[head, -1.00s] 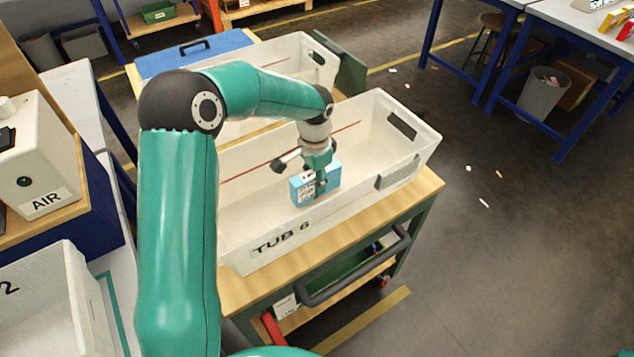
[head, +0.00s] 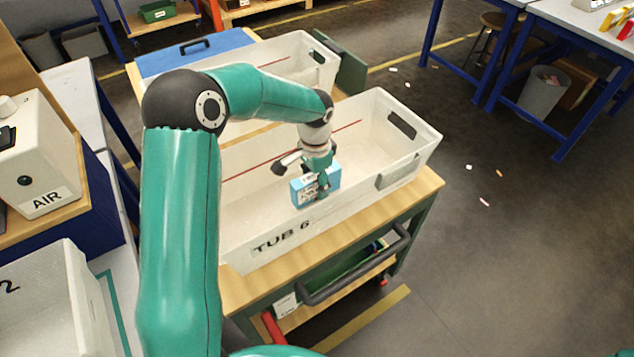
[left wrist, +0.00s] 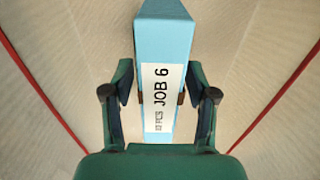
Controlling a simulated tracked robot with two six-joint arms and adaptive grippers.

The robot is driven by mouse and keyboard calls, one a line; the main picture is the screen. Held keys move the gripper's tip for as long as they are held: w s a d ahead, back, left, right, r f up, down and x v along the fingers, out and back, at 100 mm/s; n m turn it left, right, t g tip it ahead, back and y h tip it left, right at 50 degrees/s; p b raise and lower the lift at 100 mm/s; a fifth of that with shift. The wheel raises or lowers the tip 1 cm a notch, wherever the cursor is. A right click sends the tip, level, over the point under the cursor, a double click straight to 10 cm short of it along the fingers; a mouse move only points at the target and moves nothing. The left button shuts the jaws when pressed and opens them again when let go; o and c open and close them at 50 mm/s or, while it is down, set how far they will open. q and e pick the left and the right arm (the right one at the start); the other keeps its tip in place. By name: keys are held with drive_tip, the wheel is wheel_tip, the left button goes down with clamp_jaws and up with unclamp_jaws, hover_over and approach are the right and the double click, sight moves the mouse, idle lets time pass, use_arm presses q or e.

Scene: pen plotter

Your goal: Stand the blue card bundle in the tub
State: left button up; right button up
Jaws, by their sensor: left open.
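The blue card bundle (head: 314,187) stands upright inside the white tub (head: 375,150) marked TUB 6, near its front wall. In the left wrist view the bundle (left wrist: 163,35) shows its blue top and a white label reading JOB 6. My left gripper (head: 322,181) reaches down into the tub at the bundle. Its fingers (left wrist: 160,97) are open, one on each side of the bundle and very close to it. Whether the pads still touch it I cannot tell. The bundle's foot is partly hidden. My right gripper is out of view.
The tub rests on a wooden-topped cart (head: 415,200) with a dark handle (head: 360,273). A second white tub (head: 300,60) and a blue lid (head: 195,52) lie behind. The AIR box (head: 38,150) stands at left. The tub's right part is empty.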

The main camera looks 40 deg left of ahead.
use_arm(q)
wheel_tip(320, 180, up, 12)
idle(0.5)
idle(0.3)
